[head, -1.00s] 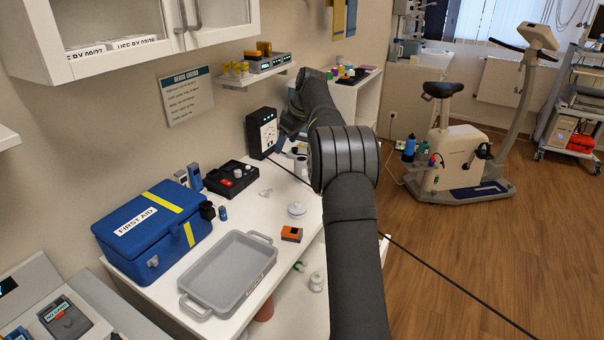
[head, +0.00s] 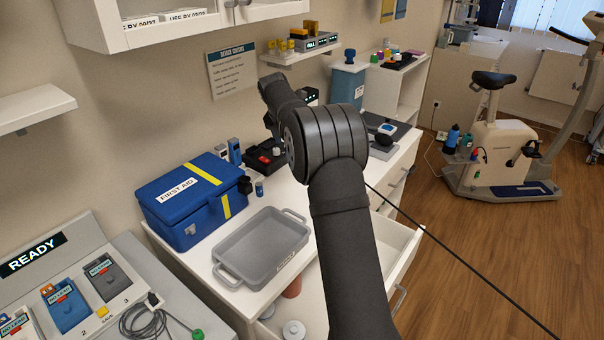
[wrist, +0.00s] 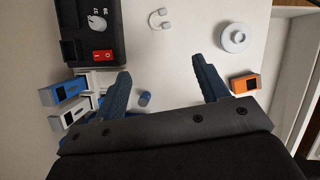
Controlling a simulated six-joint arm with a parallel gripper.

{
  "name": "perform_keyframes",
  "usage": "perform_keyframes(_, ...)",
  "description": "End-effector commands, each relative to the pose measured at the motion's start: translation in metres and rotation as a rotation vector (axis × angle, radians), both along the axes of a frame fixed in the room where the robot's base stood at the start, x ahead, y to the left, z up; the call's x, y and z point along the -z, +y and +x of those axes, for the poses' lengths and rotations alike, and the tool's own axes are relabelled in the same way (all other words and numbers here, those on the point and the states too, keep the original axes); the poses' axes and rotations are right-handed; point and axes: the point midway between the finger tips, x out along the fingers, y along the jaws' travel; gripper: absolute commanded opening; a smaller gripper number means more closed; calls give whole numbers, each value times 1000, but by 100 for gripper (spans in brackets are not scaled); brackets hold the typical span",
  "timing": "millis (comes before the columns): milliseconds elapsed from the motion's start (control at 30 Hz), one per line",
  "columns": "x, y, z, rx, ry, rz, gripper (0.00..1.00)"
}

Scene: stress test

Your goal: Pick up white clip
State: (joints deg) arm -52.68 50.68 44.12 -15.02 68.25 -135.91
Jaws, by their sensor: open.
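A small white clip (wrist: 160,18), a curved piece with rounded ends, lies on the white worktop near the top of the wrist view. In the head view my arm hides it. My gripper (wrist: 162,70) is open and empty in the wrist view, its two dark blue fingers wide apart. The clip is ahead of the fingertips, roughly in line with the gap between them, and apart from them. My gripper is hidden behind my arm in the head view.
A black device with a red switch (wrist: 103,54) is left of the clip. A round white object (wrist: 235,38) and an orange device (wrist: 244,84) are right. A blue cap (wrist: 144,99) is near the fingers. A blue first aid box (head: 188,205) and grey tray (head: 231,268) stand nearby.

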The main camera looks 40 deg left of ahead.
Motion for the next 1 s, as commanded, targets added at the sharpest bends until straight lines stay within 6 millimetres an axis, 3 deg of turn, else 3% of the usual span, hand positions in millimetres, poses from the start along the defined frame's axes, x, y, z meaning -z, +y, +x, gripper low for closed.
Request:
perform_keyframes(133, 15, 2, 4, -19, -5, -13, 67)
perform_keyframes(600, 102, 10, 40, -16, -4, -9, 67)
perform_keyframes(1000, 132, 10, 49, -15, -4, -9, 67)
